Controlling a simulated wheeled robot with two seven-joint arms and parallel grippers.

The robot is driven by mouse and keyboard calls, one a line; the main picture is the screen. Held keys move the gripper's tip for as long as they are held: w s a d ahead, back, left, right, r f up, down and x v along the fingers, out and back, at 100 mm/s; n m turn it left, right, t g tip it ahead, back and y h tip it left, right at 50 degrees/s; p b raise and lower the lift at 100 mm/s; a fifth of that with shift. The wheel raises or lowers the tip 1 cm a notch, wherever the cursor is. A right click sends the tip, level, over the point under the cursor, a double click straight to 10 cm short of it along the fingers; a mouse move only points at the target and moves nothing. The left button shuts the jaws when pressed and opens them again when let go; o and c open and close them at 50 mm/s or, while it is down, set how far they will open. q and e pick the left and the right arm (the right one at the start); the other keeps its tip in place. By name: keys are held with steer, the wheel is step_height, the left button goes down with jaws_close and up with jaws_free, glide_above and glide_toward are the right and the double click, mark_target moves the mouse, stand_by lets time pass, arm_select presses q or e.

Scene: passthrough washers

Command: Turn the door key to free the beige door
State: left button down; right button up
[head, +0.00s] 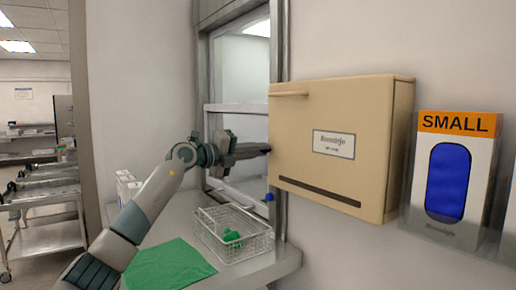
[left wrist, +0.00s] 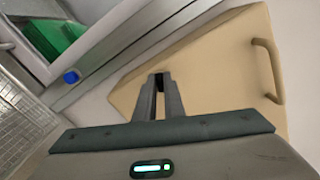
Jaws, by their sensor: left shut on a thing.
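The beige door (head: 300,160) is the front of a wall-mounted beige box, with a bar handle (head: 290,94) at its upper left, a label and a dark slot low down. It looks closed. In the left wrist view the beige door (left wrist: 215,70) fills the middle right, its handle (left wrist: 270,70) at the right. My left gripper (head: 266,149) reaches the door's left edge. In the left wrist view its fingers (left wrist: 160,84) are shut on a small dark thing, likely the door key, at the beige surface; the fingers mostly hide it. My right gripper is not in view.
A wire basket (head: 262,246) with a green item and a green cloth (head: 172,266) lie on the counter below. A glove box (head: 450,175) hangs on the wall right of the beige box. A framed window (head: 240,85) is behind my left arm; a blue knob (left wrist: 71,76) is nearby.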

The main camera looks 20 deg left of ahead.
arm_select(q)
steer(key=n+p, duration=0.1)
steer(key=n, duration=0.3)
steer(key=shift+n+p, duration=0.4)
steer(key=c, duration=1.9)
jaws_free()
steer(key=shift+a+f, duration=0.1)
steer(key=b+v, duration=0.7)
steer(key=v, duration=1)
steer(key=shift+b, duration=0.4)
steer(key=shift+s+a, duration=0.15)
